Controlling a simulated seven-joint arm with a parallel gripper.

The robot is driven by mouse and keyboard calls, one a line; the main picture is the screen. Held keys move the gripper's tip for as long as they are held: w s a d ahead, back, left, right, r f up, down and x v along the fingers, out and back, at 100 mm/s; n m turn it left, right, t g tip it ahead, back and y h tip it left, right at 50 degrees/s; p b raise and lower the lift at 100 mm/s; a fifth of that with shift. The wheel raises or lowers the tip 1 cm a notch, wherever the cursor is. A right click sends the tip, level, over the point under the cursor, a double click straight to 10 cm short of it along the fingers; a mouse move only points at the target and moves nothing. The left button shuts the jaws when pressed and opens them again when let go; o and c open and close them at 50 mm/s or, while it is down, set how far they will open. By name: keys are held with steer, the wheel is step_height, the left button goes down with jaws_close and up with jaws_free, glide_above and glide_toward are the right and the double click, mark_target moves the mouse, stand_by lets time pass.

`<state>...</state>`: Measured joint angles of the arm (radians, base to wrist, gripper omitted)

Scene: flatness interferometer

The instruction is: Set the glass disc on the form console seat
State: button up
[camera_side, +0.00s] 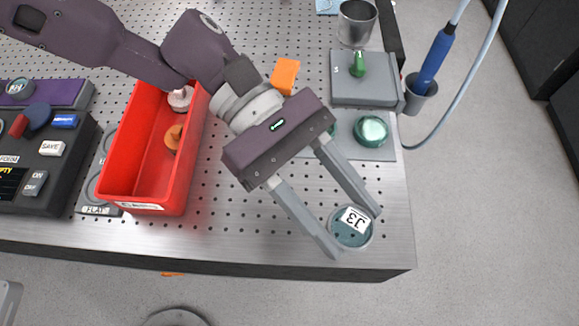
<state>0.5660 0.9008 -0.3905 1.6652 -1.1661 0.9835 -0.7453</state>
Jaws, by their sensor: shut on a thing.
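A clear bluish glass disc (349,238) with a white label reading J3 is at the front right corner of the perforated metal table. My gripper (355,231) is shut on this disc, with one finger on each side of it. I cannot tell whether the disc touches the table or is just above it. A dark console (52,180) with SAVE and ON/OFF keys and a small display stands at the left edge, cut off by the frame. A round part (18,89) shows on its purple rear section; I cannot tell whether that is the seat.
A red bin (187,190) holding a pink and an orange piece stands between console and gripper. An orange block (285,75), a green glass dome (370,130) on a grey plate, a grey box (345,88), a metal cup (357,22) and a blue-handled tool (433,62) stand behind.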

mark_target(328, 189)
steer(key=w+f+n+t+h, duration=0.3)
steer(key=w+n+t, duration=0.3)
steer(key=w, duration=0.3)
steer(key=shift+t+h, duration=0.3)
steer(key=shift+t, duration=0.1)
steer(key=f, duration=0.7)
steer(key=w+f, duration=0.1)
steer(key=f, duration=0.2)
steer(key=shift+d+f, duration=0.3)
steer(key=shift+d, duration=0.05)
steer(key=shift+f, duration=0.1)
steer(key=o, duration=1.4)
